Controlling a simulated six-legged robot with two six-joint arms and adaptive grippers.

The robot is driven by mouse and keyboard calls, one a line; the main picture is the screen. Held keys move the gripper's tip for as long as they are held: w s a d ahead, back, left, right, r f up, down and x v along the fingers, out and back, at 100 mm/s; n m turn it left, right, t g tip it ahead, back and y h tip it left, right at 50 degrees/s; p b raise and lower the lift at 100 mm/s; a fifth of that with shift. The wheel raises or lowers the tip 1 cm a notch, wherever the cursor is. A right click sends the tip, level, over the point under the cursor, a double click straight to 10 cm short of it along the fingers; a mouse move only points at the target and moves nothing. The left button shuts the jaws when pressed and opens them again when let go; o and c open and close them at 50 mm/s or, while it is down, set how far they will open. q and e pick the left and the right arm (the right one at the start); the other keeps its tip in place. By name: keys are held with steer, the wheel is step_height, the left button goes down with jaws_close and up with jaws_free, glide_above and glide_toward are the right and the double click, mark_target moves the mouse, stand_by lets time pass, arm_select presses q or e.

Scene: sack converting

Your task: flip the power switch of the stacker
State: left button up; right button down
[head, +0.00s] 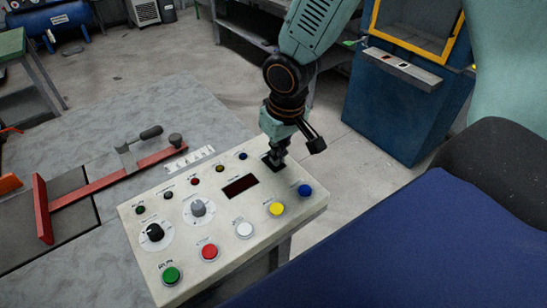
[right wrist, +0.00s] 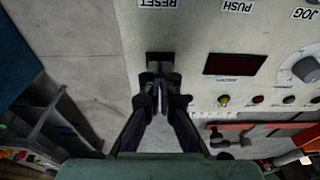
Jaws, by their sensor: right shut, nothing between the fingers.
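The stacker's control panel (head: 222,220) is a cream box with coloured buttons, knobs and a dark red display. A black square switch (right wrist: 160,58) sits on it beside the display, near the panel edge; I take it for the power switch. In the head view the gripper mostly covers it. My right gripper (head: 277,157) points down over this switch, shut and empty. In the right wrist view its fingertips (right wrist: 160,80) are together just below the switch and overlap its lower edge. I cannot tell whether they touch it, or which way it is set. My left gripper is not in view.
Close to the switch are a blue button (head: 305,190), a yellow button (head: 277,209) and the display (head: 240,186). A red clamp bar (head: 120,180) lies on the grey table at left. A blue cabinet (head: 395,110) stands behind at right, with bare floor between.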

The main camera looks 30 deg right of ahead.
step_height(320, 180, up, 7)
steer(key=p, duration=0.5)
steer(key=shift+f, duration=0.15)
steer(key=shift+w+f, duration=0.1)
stand_by(0.3)
